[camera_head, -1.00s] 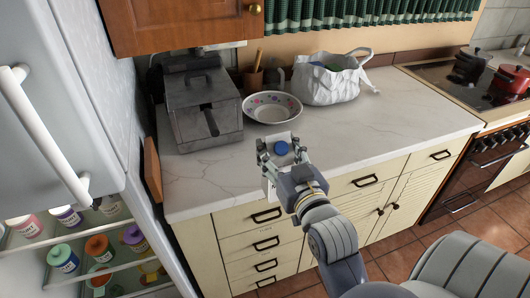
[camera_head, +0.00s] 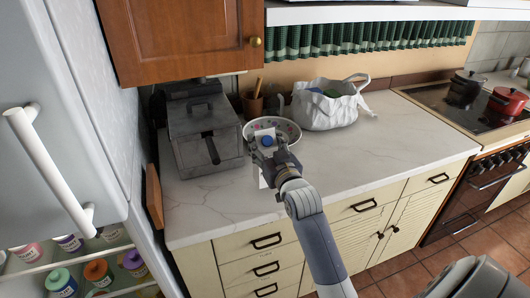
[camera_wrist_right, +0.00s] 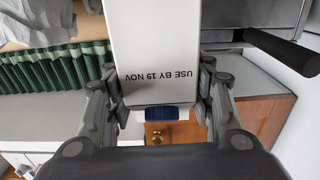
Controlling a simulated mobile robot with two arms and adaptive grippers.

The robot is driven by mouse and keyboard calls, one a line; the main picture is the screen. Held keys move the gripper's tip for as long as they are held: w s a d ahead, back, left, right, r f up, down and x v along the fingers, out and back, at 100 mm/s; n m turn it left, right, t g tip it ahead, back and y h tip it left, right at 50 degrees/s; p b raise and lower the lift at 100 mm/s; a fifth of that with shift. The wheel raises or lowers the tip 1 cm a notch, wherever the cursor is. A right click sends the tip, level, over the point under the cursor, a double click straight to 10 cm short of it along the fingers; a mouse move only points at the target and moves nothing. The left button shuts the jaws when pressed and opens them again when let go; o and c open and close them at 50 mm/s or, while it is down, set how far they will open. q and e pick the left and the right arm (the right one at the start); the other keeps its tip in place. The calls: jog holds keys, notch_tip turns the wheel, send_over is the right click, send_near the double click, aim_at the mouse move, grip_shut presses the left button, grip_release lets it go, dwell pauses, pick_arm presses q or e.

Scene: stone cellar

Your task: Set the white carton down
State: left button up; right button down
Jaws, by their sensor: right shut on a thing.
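The white carton (camera_wrist_right: 150,40) has a blue cap and the printed words "USE BY 19 NOV", upside down in the right wrist view. In the head view the carton (camera_head: 264,132) is mostly hidden by my right gripper (camera_head: 268,151). My right gripper is shut on it, with a finger on each side in the wrist view (camera_wrist_right: 157,92). The carton is over the near left part of the marble counter (camera_head: 340,165), in front of the patterned bowl (camera_head: 290,129). I cannot tell whether its bottom touches the counter. My left gripper is not in view.
A grey metal fryer box (camera_head: 203,145) with a handle stands left of the carton. A white bag (camera_head: 330,108) and a wooden utensil pot (camera_head: 253,107) stand behind. A wall cupboard (camera_head: 185,40) hangs above. The counter's right half is clear.

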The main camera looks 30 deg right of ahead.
notch_tip(320, 180, down, 3)
jog(key=shift+s+r+p, duration=0.1)
jog(key=shift+r+p, duration=0.05)
jog(key=shift+p, duration=0.15)
jog(key=shift+f, duration=0.35)
jog(key=c, duration=0.7)
grip_release()
jog(key=shift+c, duration=0.2)
jog(key=b+v, duration=0.2)
jog(key=v, duration=1)
jog(key=shift+a, duration=0.1)
